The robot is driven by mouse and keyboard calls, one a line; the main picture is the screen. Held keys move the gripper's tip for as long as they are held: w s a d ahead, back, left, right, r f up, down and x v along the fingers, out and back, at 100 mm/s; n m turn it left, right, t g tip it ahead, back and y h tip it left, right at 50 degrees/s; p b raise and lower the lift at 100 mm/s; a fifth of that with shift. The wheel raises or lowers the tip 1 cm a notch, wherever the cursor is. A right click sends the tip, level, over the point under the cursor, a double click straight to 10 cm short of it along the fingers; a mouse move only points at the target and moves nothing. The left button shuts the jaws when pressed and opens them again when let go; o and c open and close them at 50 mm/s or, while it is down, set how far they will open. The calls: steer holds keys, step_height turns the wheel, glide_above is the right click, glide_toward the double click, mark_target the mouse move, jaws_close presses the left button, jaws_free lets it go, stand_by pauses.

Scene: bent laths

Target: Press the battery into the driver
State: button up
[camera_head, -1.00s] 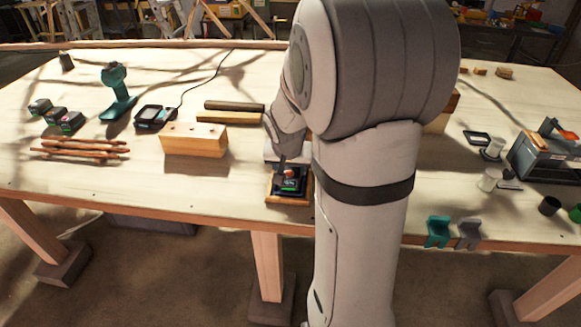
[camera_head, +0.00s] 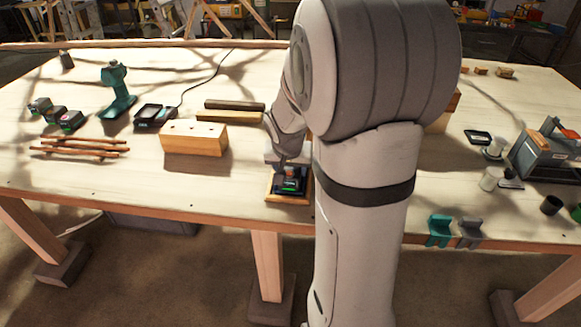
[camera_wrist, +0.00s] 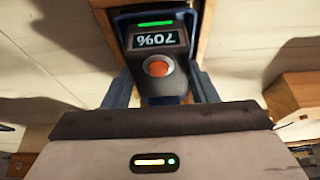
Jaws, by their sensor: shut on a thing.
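A teal driver (camera_head: 117,95) stands upright at the left of the table. Several dark battery-like blocks (camera_head: 68,119) with coloured tops lie to its left. My gripper (camera_head: 289,168) is low over a wooden-rimmed tray near the front edge, partly hidden by my arm. In the wrist view my gripper (camera_wrist: 162,92) has its two fingers on either side of a dark device (camera_wrist: 155,44) and is shut on it. That device has an upside-down 70% display, an orange button and a green light bar. I cannot tell whether a battery is in it.
The wooden tray (camera_head: 288,201) sits at the front edge. A wooden block (camera_head: 194,141) and sticks (camera_head: 80,149) lie to the left. A black charger (camera_head: 153,117) has a cable. A grey machine (camera_head: 548,155) and cups stand at the right. My arm hides the middle.

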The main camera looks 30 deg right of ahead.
mark_target(290, 170)
steer(key=shift+f+b, duration=0.5)
steer(key=shift+b, duration=0.05)
steer(key=shift+r, duration=0.1)
steer(key=o, duration=1.3)
steer(key=shift+r+p, duration=2.3)
steer(key=shift+r, duration=1.2)
